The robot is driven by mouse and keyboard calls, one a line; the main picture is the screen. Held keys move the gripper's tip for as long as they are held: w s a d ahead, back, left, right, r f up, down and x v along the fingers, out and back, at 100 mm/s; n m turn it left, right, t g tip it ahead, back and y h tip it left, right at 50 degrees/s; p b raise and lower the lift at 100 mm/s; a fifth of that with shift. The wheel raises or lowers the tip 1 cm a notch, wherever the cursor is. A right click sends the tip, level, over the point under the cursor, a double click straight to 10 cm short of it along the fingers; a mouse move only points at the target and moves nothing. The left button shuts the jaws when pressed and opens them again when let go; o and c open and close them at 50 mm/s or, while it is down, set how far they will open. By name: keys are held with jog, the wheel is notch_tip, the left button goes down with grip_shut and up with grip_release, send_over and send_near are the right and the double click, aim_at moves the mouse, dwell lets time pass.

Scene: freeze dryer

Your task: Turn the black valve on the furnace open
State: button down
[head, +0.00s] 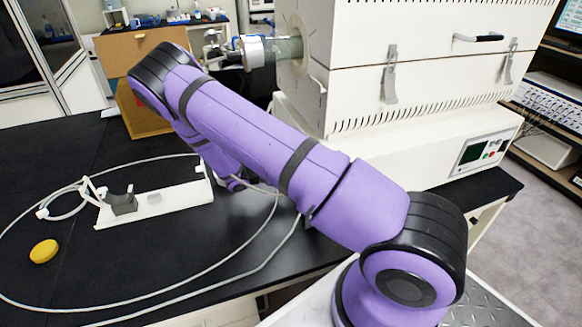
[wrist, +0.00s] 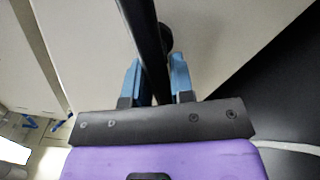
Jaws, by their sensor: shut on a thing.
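The furnace (head: 410,45) is a large white box with two latches and a handle at the upper right of the head view. A grey-green tube (head: 289,50) with a metal flange (head: 251,52) sticks out of its left side. In the wrist view, a long black bar, which looks like the black valve's handle (wrist: 144,35), runs between the blue fingers of my gripper (wrist: 156,66). A dark round part shows just behind it. My gripper is shut on this bar. In the head view my purple arm hides the gripper and the valve handle.
A white stand (head: 170,202) with a dark block lies on the black bench (head: 60,150). A pale cable (head: 235,252) loops across the bench around it. A yellow oval object (head: 44,251) lies at the left. A brown box (head: 125,55) stands behind my arm.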

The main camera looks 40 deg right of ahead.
jog(key=m, duration=0.3)
jog(key=r+m, duration=0.1)
jog(key=m, duration=0.1)
jog(key=shift+w+m, duration=0.15)
jog(key=shift+m, duration=0.25)
dwell(0.4)
jog(key=c, duration=1)
grip_release()
jog(key=shift+c, duration=0.2)
jog(key=v, duration=1)
jog(key=shift+a, duration=0.4)
jog(key=shift+r, duration=0.1)
